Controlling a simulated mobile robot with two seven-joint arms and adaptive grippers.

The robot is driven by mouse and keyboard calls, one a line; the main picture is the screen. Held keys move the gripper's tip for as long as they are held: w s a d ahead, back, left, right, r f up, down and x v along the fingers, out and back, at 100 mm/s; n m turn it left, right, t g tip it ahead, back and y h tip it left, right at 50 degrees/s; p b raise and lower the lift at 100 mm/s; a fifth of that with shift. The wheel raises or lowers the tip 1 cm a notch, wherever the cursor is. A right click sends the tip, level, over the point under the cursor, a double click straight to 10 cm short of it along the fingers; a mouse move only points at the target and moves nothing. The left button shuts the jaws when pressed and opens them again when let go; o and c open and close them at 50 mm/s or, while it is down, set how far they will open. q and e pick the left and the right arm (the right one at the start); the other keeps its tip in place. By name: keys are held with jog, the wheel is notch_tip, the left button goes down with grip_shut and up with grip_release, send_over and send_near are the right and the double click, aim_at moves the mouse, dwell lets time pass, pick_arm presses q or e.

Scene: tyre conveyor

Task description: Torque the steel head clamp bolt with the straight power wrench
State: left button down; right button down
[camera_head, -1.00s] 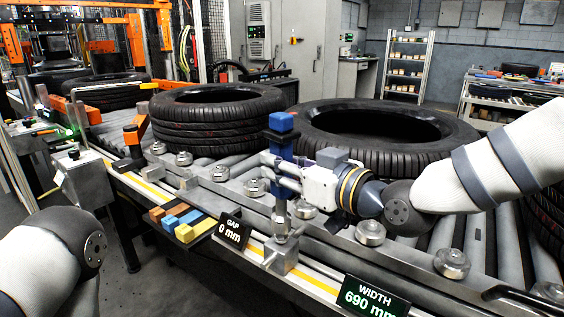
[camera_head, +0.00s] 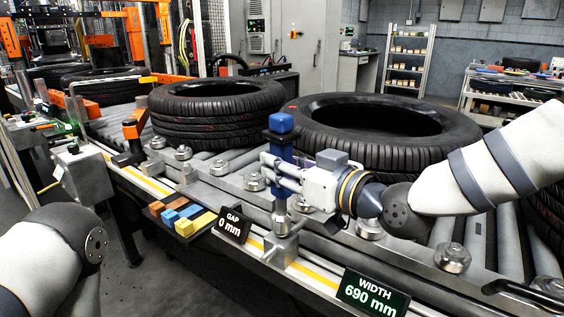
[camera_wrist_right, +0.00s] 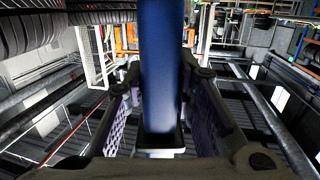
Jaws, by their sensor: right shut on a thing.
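The straight power wrench (camera_head: 281,150) has a blue body and a steel lower end. It stands upright, its lower end at the steel head clamp (camera_head: 283,249) on the conveyor's front rail. My right gripper (camera_head: 281,172) is shut around the wrench body, coming from the right. The wrist view shows the blue wrench body (camera_wrist_right: 160,65) between both fingers. The bolt is hidden under the wrench, and I cannot tell whether the socket is seated on it. Part of my left arm shows at the lower left; its gripper is out of view.
Two tyres (camera_head: 217,112) (camera_head: 380,130) lie on the rollers close behind the wrench. Coloured blocks (camera_head: 184,218) lie left of the clamp. Steel guide rollers (camera_head: 453,259) line the rail.

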pick_arm(q)
jog(key=shift+s+f, duration=0.2)
pick_arm(e)
jog(key=shift+f, duration=1)
dwell(1.4)
pick_arm(q)
jog(key=shift+w+r, duration=0.2)
jog(key=shift+r, duration=0.05)
pick_arm(e)
jog(key=shift+s+r, duration=0.1)
dwell(0.8)
pick_arm(q)
jog(key=shift+w+r, duration=0.2)
jog(key=shift+w, duration=0.05)
dwell(0.3)
pick_arm(e)
jog(key=shift+f, duration=0.2)
dwell(2.4)
